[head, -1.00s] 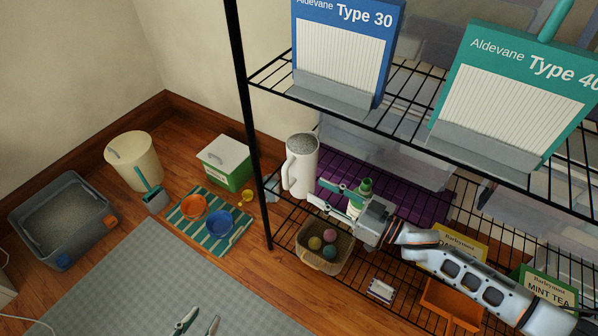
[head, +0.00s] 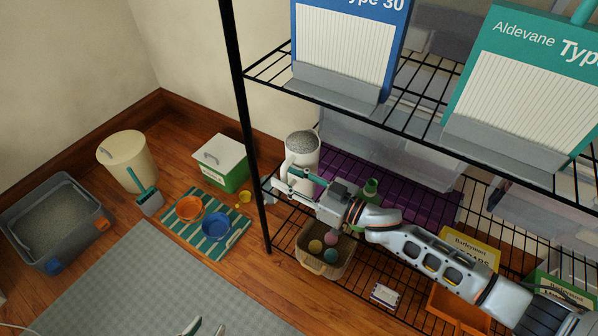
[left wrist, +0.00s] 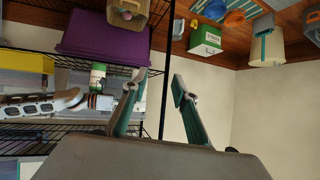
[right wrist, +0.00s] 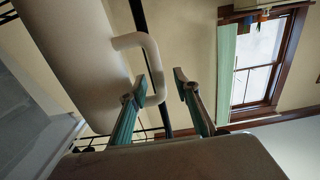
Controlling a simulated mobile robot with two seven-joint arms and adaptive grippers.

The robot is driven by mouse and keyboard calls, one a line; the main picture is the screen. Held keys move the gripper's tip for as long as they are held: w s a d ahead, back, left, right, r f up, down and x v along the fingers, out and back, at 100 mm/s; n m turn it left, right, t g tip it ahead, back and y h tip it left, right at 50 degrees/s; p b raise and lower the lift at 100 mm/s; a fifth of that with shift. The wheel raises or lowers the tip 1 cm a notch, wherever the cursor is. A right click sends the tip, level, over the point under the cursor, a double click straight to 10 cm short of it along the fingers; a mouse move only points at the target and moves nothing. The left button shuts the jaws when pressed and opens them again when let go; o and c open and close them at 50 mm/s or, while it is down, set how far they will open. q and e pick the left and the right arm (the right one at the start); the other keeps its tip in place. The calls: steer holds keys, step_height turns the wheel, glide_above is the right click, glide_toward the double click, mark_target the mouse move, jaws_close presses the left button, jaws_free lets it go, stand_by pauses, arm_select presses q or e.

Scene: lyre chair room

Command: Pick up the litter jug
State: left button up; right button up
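The litter jug (head: 302,152) is a white jug filled with grey grains, upright on the wire shelf beside the black post. Its white body (right wrist: 70,55) fills the left of the right wrist view, with the handle loop standing out. My right gripper (head: 286,181) is at the jug's handle. In the right wrist view, the handle's outer bar lies between the fingertips of my right gripper (right wrist: 163,88), with a gap on the right side. The fingers partly hide the jug's lower part in the head view. My left gripper (left wrist: 161,84) is open and empty; its tips (head: 205,328) show above the grey mat.
A green bottle (head: 370,188) stands right of the jug, by a purple bin (head: 420,205). A basket of balls (head: 325,262) sits below my right arm. The black post (head: 247,130) and upper shelf (head: 268,72) are close by.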

steer(key=shift+w+a, duration=0.3)
steer(key=shift+a, duration=0.1)
steer(key=shift+w+a+r, duration=0.1)
steer(key=shift+w+r, duration=0.05)
jaws_close()
